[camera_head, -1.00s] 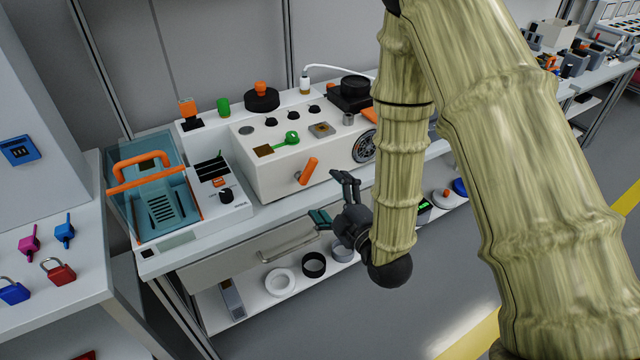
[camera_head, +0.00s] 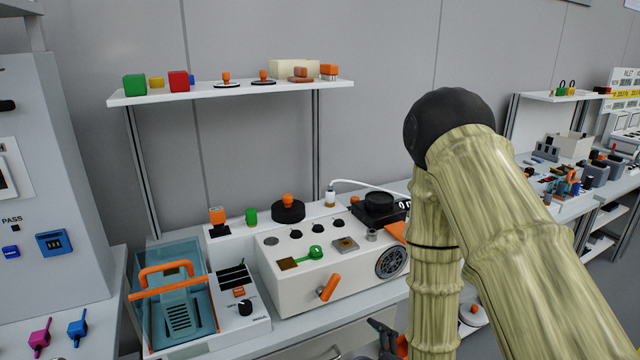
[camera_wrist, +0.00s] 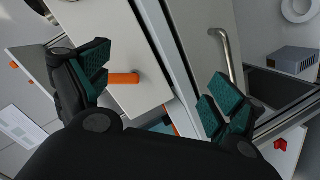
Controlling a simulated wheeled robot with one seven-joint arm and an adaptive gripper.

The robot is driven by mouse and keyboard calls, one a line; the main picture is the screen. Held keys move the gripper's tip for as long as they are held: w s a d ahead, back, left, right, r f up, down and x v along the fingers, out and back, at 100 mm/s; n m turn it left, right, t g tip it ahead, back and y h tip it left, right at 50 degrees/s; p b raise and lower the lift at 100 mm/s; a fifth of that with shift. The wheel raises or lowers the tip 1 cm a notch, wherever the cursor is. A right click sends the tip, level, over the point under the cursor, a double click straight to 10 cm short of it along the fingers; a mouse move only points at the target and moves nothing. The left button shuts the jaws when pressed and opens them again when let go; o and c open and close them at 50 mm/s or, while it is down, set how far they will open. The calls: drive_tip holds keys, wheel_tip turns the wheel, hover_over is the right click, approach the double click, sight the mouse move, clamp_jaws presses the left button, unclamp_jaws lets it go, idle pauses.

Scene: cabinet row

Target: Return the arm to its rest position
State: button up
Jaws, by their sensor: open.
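My arm (camera_head: 440,215) stands bent in the right half of the head view, with its dark elbow joint at the top and its forearm hanging down. My gripper (camera_head: 385,338) shows only in part at the bottom edge, in front of the workbench. In the wrist view my gripper (camera_wrist: 160,88) is open, its teal finger pads wide apart with nothing held between them. An orange handle (camera_wrist: 122,79) on the white panel shows beside the left finger, and a metal drawer handle (camera_wrist: 228,55) shows above the right finger.
The white console (camera_head: 330,270) with its orange lever (camera_head: 329,288) stands left of my forearm. A teal bin (camera_head: 180,310) with an orange handle is further left. A shelf (camera_head: 215,93) with small blocks hangs above. Another equipped bench stands at the right.

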drive_tip(key=s+d+f+m+g+h+p, duration=0.2)
drive_tip(key=s+d+f+m+g, duration=0.3)
drive_tip(key=s+f, duration=0.5)
drive_tip(key=s+d+f+m+g+h+p, duration=0.1)
drive_tip(key=s+d+f+m+g+h, duration=0.1)
drive_tip(key=s+d+f+m+g, duration=0.55)
drive_tip(key=s+f+m+g+h+p, duration=0.1)
drive_tip(key=s+f, duration=0.3)
drive_tip(key=s, duration=1)
drive_tip(key=shift+a+f+m+g, duration=0.15)
drive_tip(key=shift+a+m+g, duration=0.2)
drive_tip(key=shift+m, duration=0.2)
